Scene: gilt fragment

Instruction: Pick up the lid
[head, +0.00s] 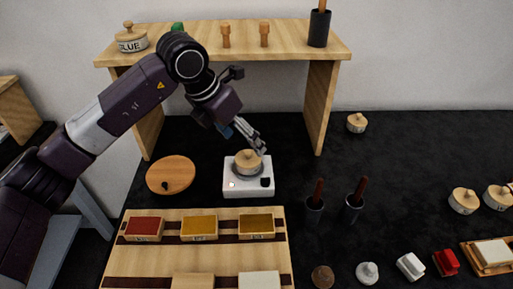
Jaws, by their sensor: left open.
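A round wooden lid (247,158) with a small knob sits on a pot on the white square device (235,186), in the middle of the head view. My left gripper (257,147) reaches down from the upper left, with its fingertips close by the lid's upper right side. It is open, and no held object shows between its fingers. I cannot tell whether a fingertip touches the lid. Another wooden-lidded pot, labelled as glue (131,45), stands on the shelf at upper left. My right gripper is not in view.
The wooden shelf (285,42) stands behind, over the device. A round wooden board (171,180) lies left of it. A wooden rack with coloured blocks (200,252) is in front. Upright dark handles in cups (314,207) stand right. Small lidded pots (463,200) are farther right.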

